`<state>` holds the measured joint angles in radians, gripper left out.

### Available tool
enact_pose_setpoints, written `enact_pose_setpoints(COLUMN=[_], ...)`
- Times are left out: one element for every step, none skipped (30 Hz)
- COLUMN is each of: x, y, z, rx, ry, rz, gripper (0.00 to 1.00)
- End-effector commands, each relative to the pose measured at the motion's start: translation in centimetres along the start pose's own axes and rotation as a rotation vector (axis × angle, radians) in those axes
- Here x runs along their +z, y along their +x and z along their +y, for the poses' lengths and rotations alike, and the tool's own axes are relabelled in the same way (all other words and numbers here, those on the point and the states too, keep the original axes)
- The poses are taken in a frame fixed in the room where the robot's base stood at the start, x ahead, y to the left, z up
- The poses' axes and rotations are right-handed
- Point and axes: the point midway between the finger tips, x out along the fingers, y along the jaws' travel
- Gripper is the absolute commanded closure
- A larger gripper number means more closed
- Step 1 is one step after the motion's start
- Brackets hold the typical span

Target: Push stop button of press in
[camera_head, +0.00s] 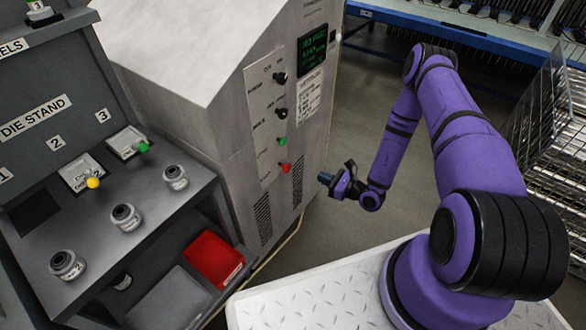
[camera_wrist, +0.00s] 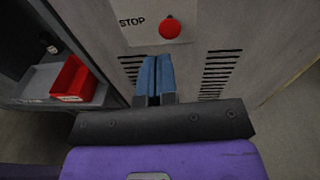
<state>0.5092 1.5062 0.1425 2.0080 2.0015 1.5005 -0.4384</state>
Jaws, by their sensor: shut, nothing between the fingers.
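The press (camera_head: 220,100) is a light grey cabinet with a control panel on its front. The red stop button (camera_head: 285,168) is the lowest control on that panel, below a green one. In the wrist view the red button (camera_wrist: 169,28) sits at the top, right of the printed word STOP. My gripper (camera_head: 324,177) is in front of the press, right of the red button and slightly lower in the head view. Its blue fingers are together and empty. In the wrist view the fingertips (camera_wrist: 155,62) point at the panel, below and left of the button, apart from it.
A dark die stand (camera_head: 150,225) with several grey dies stands left of the press. A red bin (camera_head: 213,260) sits on its lower shelf, also seen in the wrist view (camera_wrist: 72,78). A wire rack (camera_head: 555,150) stands at the right. Open floor lies right of the press.

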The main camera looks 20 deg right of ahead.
Motion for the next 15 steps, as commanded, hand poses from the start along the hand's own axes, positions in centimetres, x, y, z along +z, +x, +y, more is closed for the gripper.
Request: enact_pose_setpoints(x=[-1.1,-1.6,-2.1,-2.5,-2.8,-3.1,-3.3,-3.4,-3.5,-3.6,-3.6,-3.6,-3.6,-3.6,-3.6], y=[-0.3,-0.5,-0.6,-0.7,-0.8,-0.9,-0.9,-1.0,-1.0,-1.0,-1.1,-1.1,-1.1,-1.1,-1.1], z=[0.3,0.5,0.6,0.7,0.7,0.8,0.8,0.8,0.9,0.9,0.9,0.9,0.9,0.9,0.9], rx=[-0.023,-0.036,-0.05,-0.059,-0.067,-0.076,-0.08,-0.084,-0.087,-0.088,-0.089,-0.089,-0.089,-0.089,-0.089], ry=[0.017,0.024,0.031,0.035,0.039,0.044,0.046,0.047,0.049,0.049,0.05,0.05,0.05,0.05,0.05], rz=[0.008,0.013,0.017,0.02,0.023,0.026,0.028,0.029,0.03,0.031,0.031,0.031,0.031,0.031,0.031], gripper=[1.0,1.0,1.0,1.0,1.0,1.0,1.0,1.0,1.0,1.0,1.0,1.0,1.0,1.0,1.0])
